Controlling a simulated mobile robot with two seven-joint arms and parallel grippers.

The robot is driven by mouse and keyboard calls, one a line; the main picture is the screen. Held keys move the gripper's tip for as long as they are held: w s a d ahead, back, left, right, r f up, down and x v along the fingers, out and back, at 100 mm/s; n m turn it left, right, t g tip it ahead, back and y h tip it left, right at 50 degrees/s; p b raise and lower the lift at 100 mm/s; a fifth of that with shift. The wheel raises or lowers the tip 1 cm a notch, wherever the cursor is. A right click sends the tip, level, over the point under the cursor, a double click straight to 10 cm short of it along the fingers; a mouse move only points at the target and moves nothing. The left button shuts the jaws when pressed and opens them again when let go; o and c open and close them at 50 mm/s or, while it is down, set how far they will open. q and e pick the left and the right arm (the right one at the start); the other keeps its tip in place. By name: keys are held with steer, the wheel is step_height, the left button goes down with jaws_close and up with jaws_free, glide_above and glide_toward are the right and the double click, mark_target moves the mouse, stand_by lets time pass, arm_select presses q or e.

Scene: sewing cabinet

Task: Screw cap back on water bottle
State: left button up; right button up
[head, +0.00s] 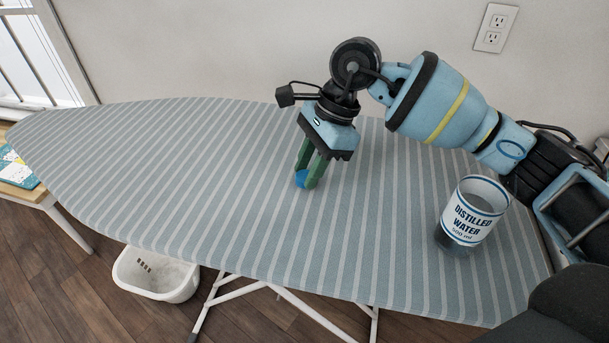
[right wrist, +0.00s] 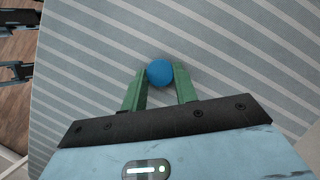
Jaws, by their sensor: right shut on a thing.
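A blue cap (head: 301,179) is between the green fingertips of my right gripper (head: 309,168), which is shut on it, at or close above the middle of the striped ironing board. In the right wrist view the round blue cap (right wrist: 160,73) sits between the tips of the right gripper (right wrist: 161,77). The clear bottle (head: 472,212), labelled "Distilled Water 500 ml", stands upright on the right part of the board with its top open. It is well to the right of the gripper and does not show in the wrist view. My left gripper is not in view.
The ironing board (head: 180,170) is otherwise clear across its left and middle. A wall with an outlet (head: 495,27) is behind it. A white basket (head: 155,275) is on the floor below. A small wooden table (head: 30,193) with a colourful item stands at the left.

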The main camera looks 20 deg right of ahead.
steer(key=shift+r, duration=0.1)
steer(key=shift+c, duration=0.3)
steer(key=shift+r, duration=0.2)
steer(key=shift+c, duration=0.2)
step_height(320, 180, up, 9)
steer(key=p, duration=0.6)
steer(key=shift+r, duration=0.2)
